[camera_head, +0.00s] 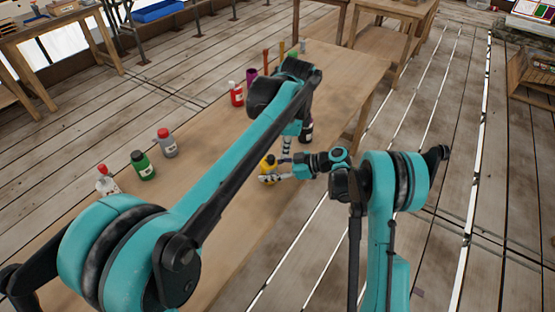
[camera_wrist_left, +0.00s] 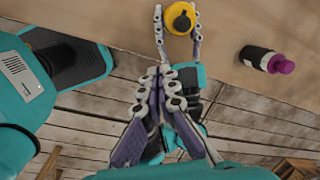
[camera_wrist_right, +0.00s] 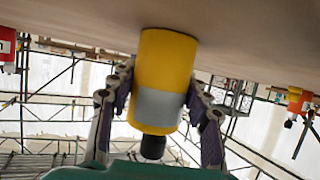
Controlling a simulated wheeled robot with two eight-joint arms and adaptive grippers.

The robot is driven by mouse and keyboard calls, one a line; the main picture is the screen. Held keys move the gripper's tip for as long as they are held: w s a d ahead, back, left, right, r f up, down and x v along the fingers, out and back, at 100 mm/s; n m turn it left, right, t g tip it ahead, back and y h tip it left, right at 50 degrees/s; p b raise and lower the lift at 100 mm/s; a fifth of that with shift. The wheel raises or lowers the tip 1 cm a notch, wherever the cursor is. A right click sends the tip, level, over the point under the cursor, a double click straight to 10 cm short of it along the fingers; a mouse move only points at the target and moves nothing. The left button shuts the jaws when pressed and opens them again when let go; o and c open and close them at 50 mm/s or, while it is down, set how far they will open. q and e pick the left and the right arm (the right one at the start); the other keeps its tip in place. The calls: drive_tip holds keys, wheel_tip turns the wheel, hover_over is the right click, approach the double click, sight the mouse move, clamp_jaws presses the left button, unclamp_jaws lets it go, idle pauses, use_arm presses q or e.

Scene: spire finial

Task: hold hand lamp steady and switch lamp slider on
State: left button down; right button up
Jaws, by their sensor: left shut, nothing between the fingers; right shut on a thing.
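The yellow hand lamp (camera_head: 267,165) stands near the front edge of the wooden table. In the right wrist view the lamp (camera_wrist_right: 165,72) has a grey band and a black end, and appears upside down against the table. My right gripper (camera_head: 268,178) is shut on it, one finger on each side. The left wrist view shows the lamp (camera_wrist_left: 181,17) from above, with a dark round top. My left gripper (camera_head: 286,150) is shut and empty, its tips pointing down close to the lamp but apart from it. I cannot make out the slider.
The table (camera_head: 215,150) also bears a green bottle (camera_head: 142,165), a grey bottle with a red cap (camera_head: 167,146), a red bottle (camera_head: 237,94) and a purple cup (camera_head: 251,76). A dark bottle with a purple cap (camera_wrist_left: 266,60) stands right of the lamp.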

sight(271, 160)
use_arm(q)
drive_tip(key=m, duration=0.3)
drive_tip(key=d+m, duration=0.1)
drive_tip(key=m, duration=0.2)
drive_tip(key=s+m+y, duration=0.1)
drive_tip(key=m, duration=0.3)
drive_tip(key=shift+s+d+r+t, duration=0.1)
drive_tip(key=shift+d+r+t, duration=0.2)
drive_tip(key=shift+d+r, duration=0.1)
drive_tip(key=shift+f, duration=0.1)
drive_tip(key=w+a+f, duration=0.4)
drive_tip(key=w+f, duration=0.1)
drive_tip(key=f, duration=0.4)
drive_tip(key=shift+f, duration=0.25)
drive_tip(key=shift+w, duration=0.1)
